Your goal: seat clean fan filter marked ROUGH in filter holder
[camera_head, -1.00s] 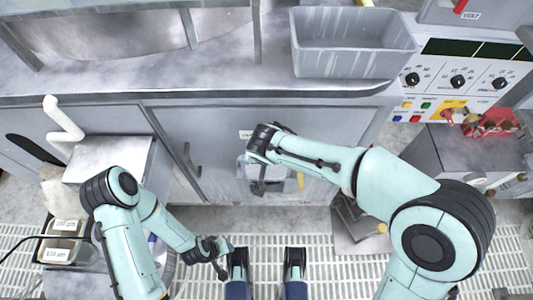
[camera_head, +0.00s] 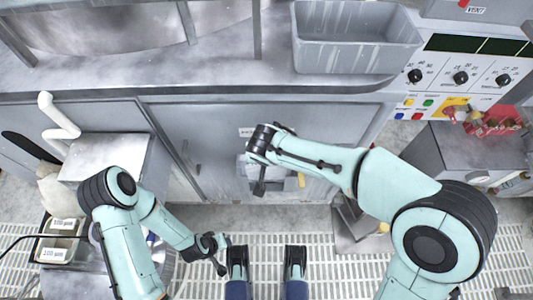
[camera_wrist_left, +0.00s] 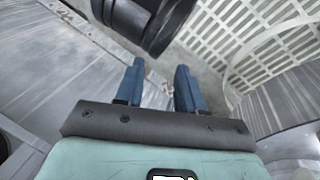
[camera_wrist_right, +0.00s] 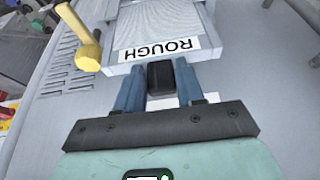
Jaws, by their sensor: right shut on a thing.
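The filter marked ROUGH (camera_wrist_right: 158,50) is a pale grey piece with a white label, at the top middle of the right wrist view. My right gripper (camera_wrist_right: 160,88) is shut on its dark grip tab. In the head view my right wrist largely hides the filter and the fingers. My left gripper (camera_wrist_left: 155,85) is open and empty, low over the floor area at the left.
A yellow handle (camera_wrist_right: 86,48) sticks out left of the filter. Grey cabinet doors (camera_head: 190,125) surround it. A grey bin (camera_head: 355,55) stands on the bench above. A control panel (camera_head: 460,75) is at the right. Labelled containers (camera_head: 57,240) stand at the lower left. Floor grating (camera_head: 265,250) lies below.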

